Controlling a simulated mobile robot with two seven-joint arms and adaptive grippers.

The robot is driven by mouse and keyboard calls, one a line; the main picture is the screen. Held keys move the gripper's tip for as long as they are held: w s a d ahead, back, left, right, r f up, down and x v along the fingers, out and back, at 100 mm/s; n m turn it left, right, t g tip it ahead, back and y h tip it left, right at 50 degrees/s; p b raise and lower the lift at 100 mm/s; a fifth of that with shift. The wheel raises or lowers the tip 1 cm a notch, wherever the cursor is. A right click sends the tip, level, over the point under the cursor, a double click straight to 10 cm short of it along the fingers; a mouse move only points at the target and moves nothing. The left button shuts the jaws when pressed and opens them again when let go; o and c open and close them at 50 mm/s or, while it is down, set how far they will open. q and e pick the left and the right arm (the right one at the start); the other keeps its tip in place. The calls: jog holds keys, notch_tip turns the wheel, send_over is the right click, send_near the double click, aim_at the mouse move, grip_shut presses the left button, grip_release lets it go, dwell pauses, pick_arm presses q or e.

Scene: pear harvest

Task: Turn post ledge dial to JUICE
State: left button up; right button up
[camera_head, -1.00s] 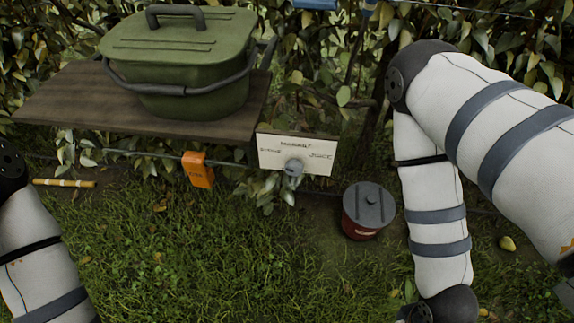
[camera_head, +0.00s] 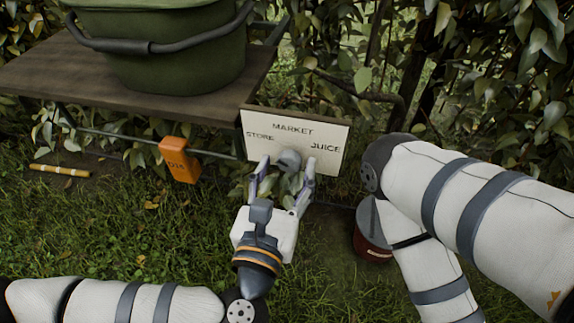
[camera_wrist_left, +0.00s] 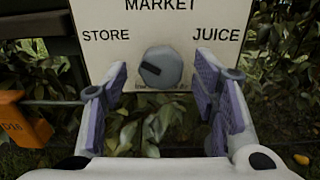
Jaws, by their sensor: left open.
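The dial (camera_head: 289,160) is a round grey knob low on a cream sign board (camera_head: 327,133) marked STORE at left, MARKET at top and JUICE at right. In the left wrist view the dial (camera_wrist_left: 166,62) has a short dark mark on the left part of its face. My left gripper (camera_head: 287,172) is open, with one finger on each side of the dial; in the wrist view gaps show between both fingers and the knob. My right arm shows at the right, but its gripper is out of view.
A wooden ledge (camera_head: 40,75) at upper left carries a green lidded bin (camera_head: 170,55). A red pot with grey lid (camera_head: 372,240) stands on the grass, partly behind my right arm.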

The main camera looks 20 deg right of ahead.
pick_arm(q)
jog(key=shift+w+d, duration=0.4)
jog(key=shift+w, duration=0.1)
jog(key=c, duration=1.2)
jog(key=shift+o, duration=0.2)
